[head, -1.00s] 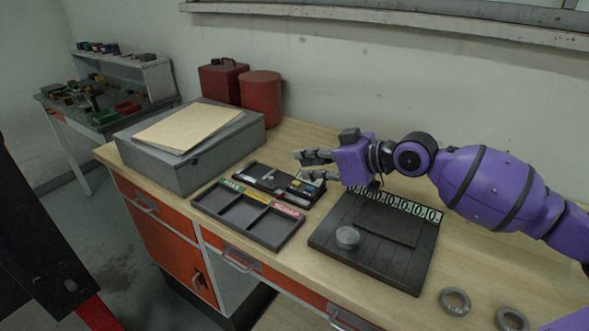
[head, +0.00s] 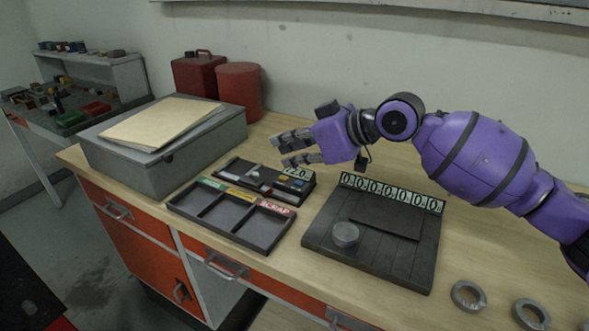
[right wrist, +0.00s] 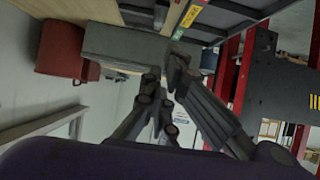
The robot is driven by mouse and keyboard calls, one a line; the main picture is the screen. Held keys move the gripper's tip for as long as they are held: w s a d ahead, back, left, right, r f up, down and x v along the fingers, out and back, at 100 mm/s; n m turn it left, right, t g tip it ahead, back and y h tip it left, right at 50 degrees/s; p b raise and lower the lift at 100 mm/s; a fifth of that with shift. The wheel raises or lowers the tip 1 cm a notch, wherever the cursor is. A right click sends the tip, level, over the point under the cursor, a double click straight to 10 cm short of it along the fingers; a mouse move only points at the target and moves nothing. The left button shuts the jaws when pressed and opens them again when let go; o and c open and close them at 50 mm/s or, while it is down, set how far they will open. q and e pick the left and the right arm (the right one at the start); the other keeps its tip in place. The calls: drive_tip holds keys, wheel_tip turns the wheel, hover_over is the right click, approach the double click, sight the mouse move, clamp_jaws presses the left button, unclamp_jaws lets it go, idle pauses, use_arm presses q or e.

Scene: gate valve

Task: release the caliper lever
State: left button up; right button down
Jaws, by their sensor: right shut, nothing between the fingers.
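In the right wrist view the gripper fingers (right wrist: 165,85) show with nothing held. My left gripper is not in view.
The tray (head: 216,222) has green, yellow and red labels. A dark plate (head: 340,262) with a round grey knob (head: 345,234) and number strip lies to its right. Metal rings (head: 468,295) lie at front right. A grey box (head: 160,165) and red containers (head: 238,95) stand at the back left.

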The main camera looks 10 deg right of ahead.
drive_tip(key=p, duration=0.1)
hover_over(268, 193)
drive_tip(key=w, duration=0.2)
drive_tip(key=f, duration=0.6)
drive_tip(key=shift+s+a+f, duration=0.2)
drive_tip(key=shift+f, duration=0.15)
drive_tip(key=shift+s+d+f, duration=0.15)
drive_tip(key=shift+s+d, duration=0.1)
drive_tip(key=shift+s+d+f, duration=0.1)
drive_tip(key=shift+f, duration=0.15)
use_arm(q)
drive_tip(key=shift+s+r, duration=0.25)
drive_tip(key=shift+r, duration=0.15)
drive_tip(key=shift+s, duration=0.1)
